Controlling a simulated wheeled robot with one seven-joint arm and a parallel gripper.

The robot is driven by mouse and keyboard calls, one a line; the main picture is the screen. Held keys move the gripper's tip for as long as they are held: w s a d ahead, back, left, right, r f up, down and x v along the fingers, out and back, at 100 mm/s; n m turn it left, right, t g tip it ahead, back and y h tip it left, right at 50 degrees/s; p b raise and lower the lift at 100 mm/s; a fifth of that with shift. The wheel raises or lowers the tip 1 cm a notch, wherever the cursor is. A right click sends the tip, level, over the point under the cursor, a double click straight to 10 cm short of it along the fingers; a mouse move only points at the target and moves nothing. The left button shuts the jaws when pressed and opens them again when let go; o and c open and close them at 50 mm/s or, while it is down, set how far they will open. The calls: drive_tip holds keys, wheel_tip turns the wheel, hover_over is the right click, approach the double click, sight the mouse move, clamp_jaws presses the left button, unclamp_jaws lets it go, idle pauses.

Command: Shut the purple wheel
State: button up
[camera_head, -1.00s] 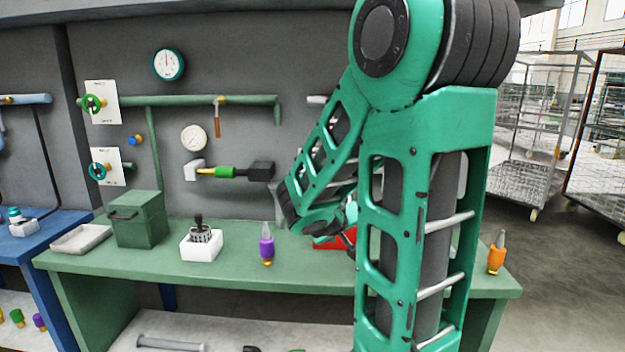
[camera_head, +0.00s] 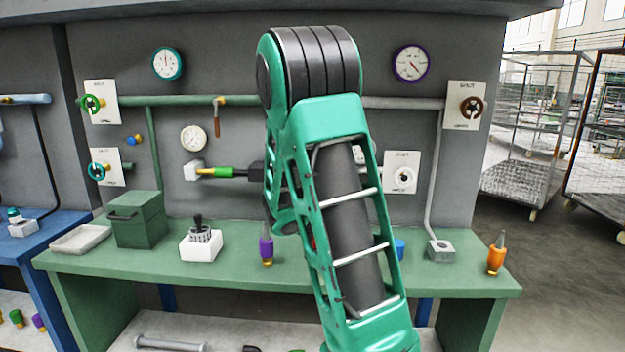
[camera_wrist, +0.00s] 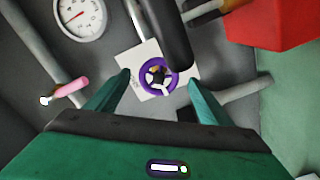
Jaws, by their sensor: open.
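The purple wheel (camera_wrist: 158,77) shows in the wrist view on a white plate (camera_wrist: 128,94) fixed to the grey wall. It has white spokes and a ring shape. My gripper (camera_wrist: 159,86) is open, with one green finger to each side of the wheel in the picture. I cannot tell how far the fingertips are from the wheel, and no contact shows. A dark rounded bar crosses the picture just above the wheel and covers part of its upper edge. In the head view my arm hides the purple wheel and my gripper.
A red box (camera_wrist: 270,22) and a pink-handled lever (camera_wrist: 70,88) flank the wheel in the wrist view. The head view shows a brown wheel (camera_head: 471,107) and a white-plated fitting (camera_head: 402,173) to the right. A purple-bodied bottle (camera_head: 266,248) stands on the green bench (camera_head: 190,277).

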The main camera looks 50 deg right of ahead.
drive_tip(key=shift+x, duration=2.25)
drive_tip(key=c, duration=1.1)
